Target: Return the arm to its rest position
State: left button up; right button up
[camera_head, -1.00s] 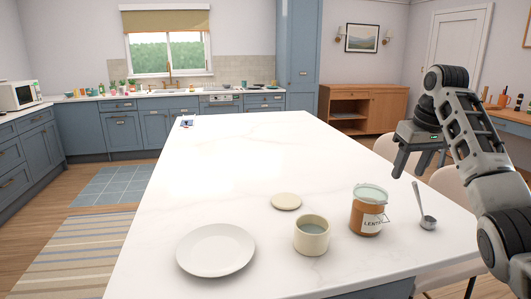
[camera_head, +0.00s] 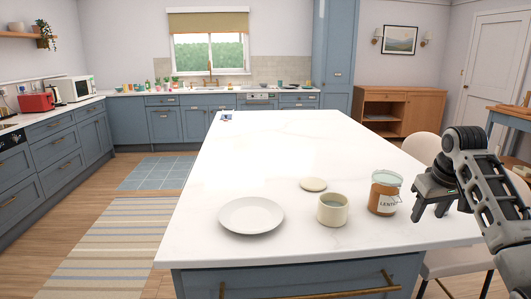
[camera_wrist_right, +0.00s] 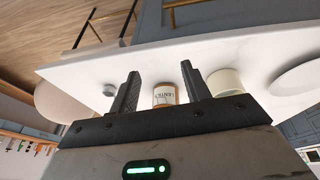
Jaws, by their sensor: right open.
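My right gripper (camera_head: 430,210) is open and empty, just right of the lentil jar in the head view. In the right wrist view its two fingers (camera_wrist_right: 160,72) stand apart with nothing between them. The orange-brown jar labelled lentils (camera_head: 384,196) stands upright on the white island top (camera_head: 270,150); it also shows beyond the fingers in the wrist view (camera_wrist_right: 164,96). A small metal scoop (camera_wrist_right: 109,90) lies on the top in the wrist view; my arm hides it in the head view. My left gripper is out of view.
A cream cup (camera_head: 332,212), a round lid (camera_head: 313,184) and a white plate (camera_head: 251,216) sit left of the jar. Pale chairs (camera_head: 422,147) stand along the island's right side. The island's far part is mostly clear.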

jog(key=s+a+f+n+t, duration=0.1)
jog(key=s+a+f, duration=0.25)
jog(key=f, duration=0.45)
jog(key=s+a+f+t, duration=0.15)
jog(key=a+f, duration=0.25)
jog(key=f, duration=0.5)
jog(key=s+a+f+n, duration=0.1)
jog(key=s+a+f, duration=0.2)
jog(key=f, duration=0.5)
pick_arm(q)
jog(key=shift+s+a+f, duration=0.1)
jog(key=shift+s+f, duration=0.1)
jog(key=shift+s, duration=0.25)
pick_arm(e)
jog(key=s+a+f+t+y, duration=0.1)
jog(key=s+a, duration=0.4)
jog(key=s, duration=0.7)
jog(key=s+a+f+t+y, duration=0.2)
jog(key=s+a, duration=0.4)
jog(key=s, duration=0.6)
jog(key=shift+a+f+m+t+y, duration=0.25)
jog(key=shift+f+m+t+y, duration=0.05)
jog(key=shift+f+t, duration=0.3)
jog(key=shift+o, duration=0.2)
jog(key=shift+w+f, duration=0.1)
